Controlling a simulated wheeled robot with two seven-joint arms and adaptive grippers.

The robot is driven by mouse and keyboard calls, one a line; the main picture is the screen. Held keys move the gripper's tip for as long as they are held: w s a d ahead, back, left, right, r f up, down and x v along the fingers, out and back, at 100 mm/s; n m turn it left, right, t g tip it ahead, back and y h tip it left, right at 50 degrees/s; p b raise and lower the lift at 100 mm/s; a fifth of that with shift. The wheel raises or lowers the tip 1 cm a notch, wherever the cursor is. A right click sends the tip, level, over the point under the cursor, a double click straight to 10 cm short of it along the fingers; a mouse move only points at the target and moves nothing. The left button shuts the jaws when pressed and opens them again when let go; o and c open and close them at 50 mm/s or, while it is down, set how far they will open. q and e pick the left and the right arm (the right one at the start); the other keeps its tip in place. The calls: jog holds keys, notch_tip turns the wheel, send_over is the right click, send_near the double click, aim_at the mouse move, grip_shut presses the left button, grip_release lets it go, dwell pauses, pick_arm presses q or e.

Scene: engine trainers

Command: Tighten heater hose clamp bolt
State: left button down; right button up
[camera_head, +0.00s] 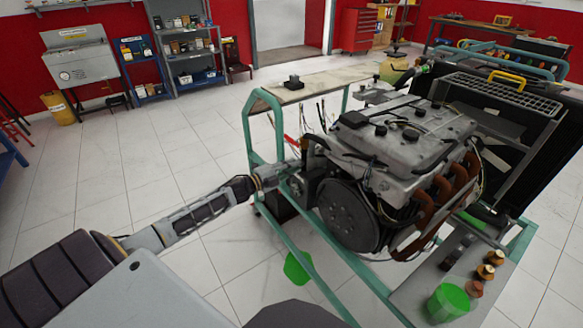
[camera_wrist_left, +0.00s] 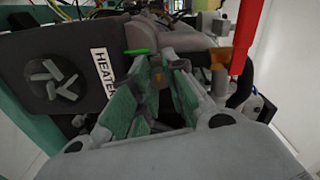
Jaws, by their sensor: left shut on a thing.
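The engine (camera_head: 400,145) stands in a green metal frame. My left arm reaches in from the left, and my left gripper (camera_head: 274,178) is at the engine's near left side. In the left wrist view, the gripper's fingers (camera_wrist_left: 158,82) close around a small brownish piece (camera_wrist_left: 157,77), which looks like the clamp bolt; the fingers hide most of it. The dark heater box (camera_wrist_left: 60,85) with a white HEATER label (camera_wrist_left: 103,72) is just left of the fingers. A grey hose (camera_wrist_left: 180,50) lies behind the fingertips. My right gripper is not in view.
A red bar (camera_wrist_left: 245,35) and a brown bracket (camera_wrist_left: 219,59) are close to the right of the fingers. The green frame rail (camera_head: 325,245) runs below the engine. A green cup (camera_head: 448,302) and copper-coloured parts (camera_head: 485,271) stand on the frame's tray.

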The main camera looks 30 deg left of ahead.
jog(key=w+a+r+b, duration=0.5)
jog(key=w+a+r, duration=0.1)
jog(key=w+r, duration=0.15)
pick_arm(q)
jog(key=m+b, duration=0.6)
jog(key=m, duration=1.4)
jog(key=shift+f+m, duration=0.1)
jog(key=shift+m, duration=0.2)
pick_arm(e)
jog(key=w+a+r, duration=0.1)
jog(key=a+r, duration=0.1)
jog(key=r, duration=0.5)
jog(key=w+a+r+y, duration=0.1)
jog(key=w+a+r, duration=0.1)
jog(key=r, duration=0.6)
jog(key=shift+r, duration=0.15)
pick_arm(q)
jog(key=c, duration=1.4)
grip_release()
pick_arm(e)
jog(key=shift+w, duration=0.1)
pick_arm(q)
jog(key=shift+s, duration=0.15)
